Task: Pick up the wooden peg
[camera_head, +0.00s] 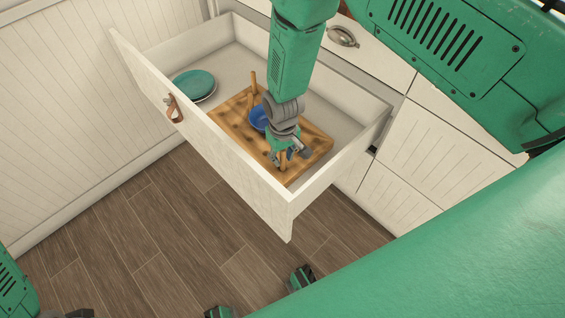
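A light wooden peg (283,162) stands upright near the front edge of a wooden board (312,153) inside the open drawer. My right gripper (286,154) points down over this peg, with its fingers around or right beside it. The gripper hides the peg's upper part, and I cannot tell whether the fingers touch it. A second upright wooden stick (252,89) stands at the board's far left part. My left gripper (260,295) shows only as two green and dark fingertips at the bottom edge, spread apart with nothing visible between them.
A blue bowl (257,118) sits on the board, partly behind my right gripper. A teal plate (193,84) lies at the drawer's left. The white drawer's (245,170) walls surround the board. Wooden floor (150,235) is clear in front.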

